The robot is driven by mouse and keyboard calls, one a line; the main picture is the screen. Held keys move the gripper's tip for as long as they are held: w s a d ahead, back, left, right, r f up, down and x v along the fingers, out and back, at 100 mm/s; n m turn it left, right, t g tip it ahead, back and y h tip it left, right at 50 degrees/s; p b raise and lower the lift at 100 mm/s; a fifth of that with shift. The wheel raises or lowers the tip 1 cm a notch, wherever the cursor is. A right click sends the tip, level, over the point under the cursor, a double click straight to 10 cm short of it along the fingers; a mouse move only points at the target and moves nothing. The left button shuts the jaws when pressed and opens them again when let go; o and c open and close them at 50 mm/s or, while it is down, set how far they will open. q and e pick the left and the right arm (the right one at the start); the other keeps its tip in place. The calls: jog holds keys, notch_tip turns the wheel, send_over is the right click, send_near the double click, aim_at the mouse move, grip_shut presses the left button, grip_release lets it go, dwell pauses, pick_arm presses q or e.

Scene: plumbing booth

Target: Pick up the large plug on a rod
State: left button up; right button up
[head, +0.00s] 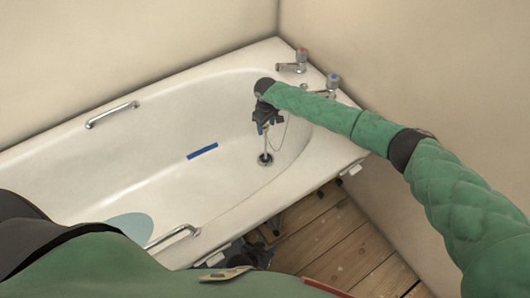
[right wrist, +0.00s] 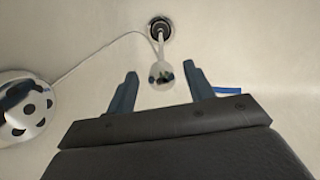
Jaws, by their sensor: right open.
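The large plug on a rod (head: 265,159) stands at the drain in the bath's tap end. In the right wrist view its dark base is at the drain, and its thin rod (right wrist: 160,50) ends in a shiny round knob. My right gripper (head: 262,128) is above it, pointing down into the bath. In the right wrist view my right gripper (right wrist: 161,80) is open, with the knob between its spread fingertips, apparently touching neither. My left gripper (head: 258,254) is low outside the bath's near side, partly hidden by the arm; its jaws are unclear.
A thin chain runs from the chrome overflow plate (right wrist: 25,105) to the plug. Two taps (head: 298,62) stand on the bath's rim (head: 335,140). A blue strip (head: 202,151) lies on the bath floor. Grab rails (head: 111,114) line both sides. Walls close the corner.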

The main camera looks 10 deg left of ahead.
jog(key=shift+a+f, duration=0.15)
jog(key=shift+f, duration=2.1)
grip_shut()
